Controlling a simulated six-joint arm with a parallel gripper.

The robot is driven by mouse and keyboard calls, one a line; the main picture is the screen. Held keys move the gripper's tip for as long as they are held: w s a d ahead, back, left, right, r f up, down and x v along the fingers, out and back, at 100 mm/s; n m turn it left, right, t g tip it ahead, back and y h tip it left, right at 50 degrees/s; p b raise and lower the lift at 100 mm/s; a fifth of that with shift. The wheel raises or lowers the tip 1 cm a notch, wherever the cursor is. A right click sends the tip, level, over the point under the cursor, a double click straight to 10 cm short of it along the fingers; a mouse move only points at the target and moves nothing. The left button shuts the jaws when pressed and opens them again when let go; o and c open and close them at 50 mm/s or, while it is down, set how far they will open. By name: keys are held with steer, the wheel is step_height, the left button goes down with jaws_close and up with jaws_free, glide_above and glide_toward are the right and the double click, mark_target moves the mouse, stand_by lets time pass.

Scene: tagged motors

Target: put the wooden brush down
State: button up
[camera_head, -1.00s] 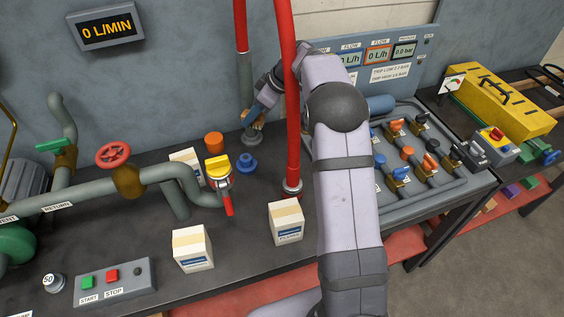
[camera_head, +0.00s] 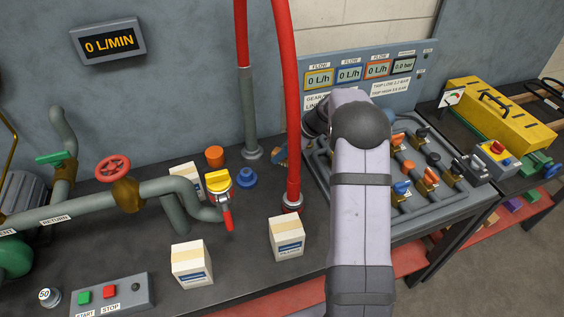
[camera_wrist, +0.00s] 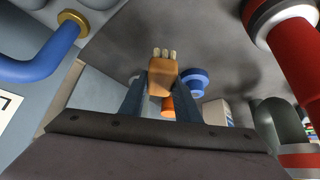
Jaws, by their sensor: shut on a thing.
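The wooden brush (camera_wrist: 161,80) is a small brown block with pale bristle tufts, seen in the wrist view. It sits between the two blue-grey fingers of my gripper (camera_wrist: 161,92), which is shut on it. The bristles point away from the gripper over a dark grey surface. In the head view my gripper (camera_head: 280,156) is mostly hidden behind the red hose and my arm. Only a bit of blue finger and brown shows there, low by the bench. I cannot tell whether the brush touches the bench.
A red hose (camera_head: 290,150) stands just in front of my gripper. A grey post (camera_head: 249,115), blue cap (camera_head: 246,179) and orange cap (camera_head: 214,156) are to the left. The valve panel (camera_head: 455,196) lies right. Two cartons (camera_head: 287,240) (camera_head: 192,265) stand nearer; bare bench (camera_head: 245,235) lies between.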

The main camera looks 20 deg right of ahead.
mark_target(282, 163)
steer(key=shift+f+p, duration=0.55)
steer(key=shift+f, duration=1.8)
steer(key=shift+f+b, duration=0.2)
steer(key=shift+b, duration=0.2)
steer(key=o, duration=1)
steer(key=shift+o, duration=0.2)
steer(key=shift+r+p, duration=0.2)
steer(key=shift+p, duration=0.1)
steer(key=shift+r, duration=0.15)
steer(key=b+v, duration=0.2)
steer(key=v, duration=0.9)
steer(key=shift+s+d+r+b, duration=0.15)
steer(key=shift+s+r+b, duration=0.05)
steer(key=shift+r+b, duration=0.1)
